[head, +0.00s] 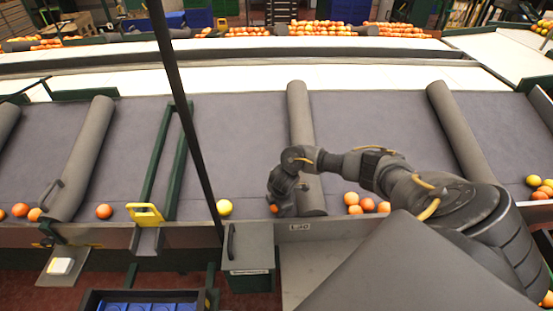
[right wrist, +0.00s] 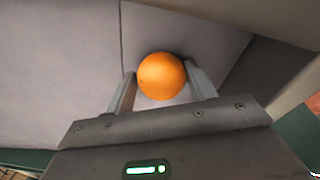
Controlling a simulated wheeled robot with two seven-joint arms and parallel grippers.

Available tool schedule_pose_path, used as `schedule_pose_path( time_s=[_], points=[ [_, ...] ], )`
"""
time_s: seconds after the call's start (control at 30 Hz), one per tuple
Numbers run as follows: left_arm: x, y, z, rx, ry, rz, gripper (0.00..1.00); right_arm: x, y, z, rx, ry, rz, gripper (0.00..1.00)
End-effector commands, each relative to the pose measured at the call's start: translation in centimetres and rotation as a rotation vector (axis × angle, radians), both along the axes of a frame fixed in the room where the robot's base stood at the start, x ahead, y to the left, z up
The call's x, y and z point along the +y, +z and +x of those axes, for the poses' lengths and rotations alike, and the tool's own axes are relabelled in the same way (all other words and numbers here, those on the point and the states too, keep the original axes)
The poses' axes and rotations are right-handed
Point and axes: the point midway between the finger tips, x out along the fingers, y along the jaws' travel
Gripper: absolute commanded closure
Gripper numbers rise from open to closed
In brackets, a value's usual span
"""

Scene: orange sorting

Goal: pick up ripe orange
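An orange-coloured fruit (right wrist: 161,76) lies on the grey belt between the two fingers of my right gripper (right wrist: 160,70) in the right wrist view. The fingers are apart, one on each side of it, with a narrow gap at the left finger; contact at the right finger is hard to tell. In the head view my right gripper (head: 281,199) points down at the belt's front edge, and the same orange (head: 273,208) shows partly behind it. A yellow fruit (head: 224,207) lies to its left. My left gripper is not in view.
Another orange (head: 104,211) lies left near a yellow bracket (head: 145,213). A dark post (head: 180,90) crosses the view. The belt (head: 240,130) behind is clear.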

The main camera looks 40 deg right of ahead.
Motion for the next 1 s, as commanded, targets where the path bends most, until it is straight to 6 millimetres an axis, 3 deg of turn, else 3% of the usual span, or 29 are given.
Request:
schedule_pose_path(
  time_s=[0.17, 0.4, 0.77, 0.87, 1.0],
  points=[
    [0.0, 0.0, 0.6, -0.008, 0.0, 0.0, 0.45, 0.0, -0.1, 0.0, 0.001, 0.0, 0.0, 0.46],
    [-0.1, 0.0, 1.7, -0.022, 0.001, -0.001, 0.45, 0.0, -0.1, 0.0, 0.001, 0.0, 0.0, 0.75],
    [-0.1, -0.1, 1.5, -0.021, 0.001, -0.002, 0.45, 0.1, 0.5, 0.0, 0.0, 0.001, 0.001, 0.76],
    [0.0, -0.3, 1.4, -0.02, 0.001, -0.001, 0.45, 0.1, 1.6, 0.1, -0.004, 0.002, 0.002, 0.76],
    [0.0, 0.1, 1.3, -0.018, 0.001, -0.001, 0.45, 1.0, 4.6, -0.5, -0.003, 0.006, 0.004, 0.76]
  ],
)
